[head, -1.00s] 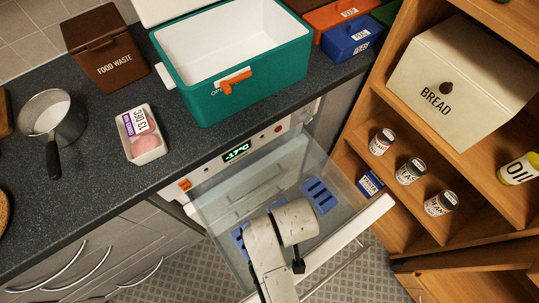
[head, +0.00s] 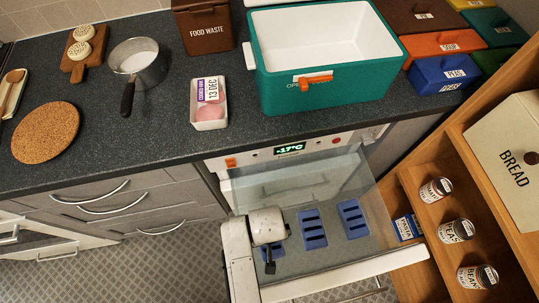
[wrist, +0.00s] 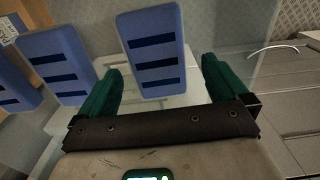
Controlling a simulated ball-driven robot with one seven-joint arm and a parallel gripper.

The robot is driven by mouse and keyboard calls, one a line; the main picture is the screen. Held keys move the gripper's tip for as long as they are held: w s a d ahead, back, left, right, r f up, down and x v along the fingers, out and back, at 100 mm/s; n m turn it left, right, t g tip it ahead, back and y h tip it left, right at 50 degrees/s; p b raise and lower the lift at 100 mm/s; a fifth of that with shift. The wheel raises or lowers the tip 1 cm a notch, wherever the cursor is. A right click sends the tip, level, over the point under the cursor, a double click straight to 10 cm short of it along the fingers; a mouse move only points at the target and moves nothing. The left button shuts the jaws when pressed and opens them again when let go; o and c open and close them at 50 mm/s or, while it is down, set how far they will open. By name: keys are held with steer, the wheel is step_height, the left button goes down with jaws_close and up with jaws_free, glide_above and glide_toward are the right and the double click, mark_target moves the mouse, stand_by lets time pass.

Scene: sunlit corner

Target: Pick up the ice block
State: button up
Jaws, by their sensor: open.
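Blue ice blocks with dark slots lie in the open, clear-walled freezer drawer. In the head view one block (head: 352,219) is at the right and another (head: 313,229) is in the middle. A third block (head: 276,252) at the left is partly hidden by my arm. My gripper's green fingers (wrist: 162,74) are open in the wrist view. One ice block (wrist: 151,50) shows between and beyond them, with no visible contact. Two more blocks (wrist: 58,66) (wrist: 12,88) show to the left. In the head view my arm hides the fingers.
The drawer's white front rim (head: 345,275) and clear side walls surround the blocks. A teal cool box (head: 325,88) stands open on the counter above. A shelf with cans (head: 455,231) and a bread box (head: 512,140) is at the right.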

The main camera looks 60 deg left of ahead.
mark_target(278, 249)
steer(key=shift+w+f, duration=0.15)
steer(key=shift+f, duration=1.05)
steer(key=shift+w+f, duration=0.1)
steer(key=shift+f, duration=1.05)
steer(key=c, duration=1.1)
steer(key=shift+c, duration=0.2)
steer(key=shift+r, duration=0.15)
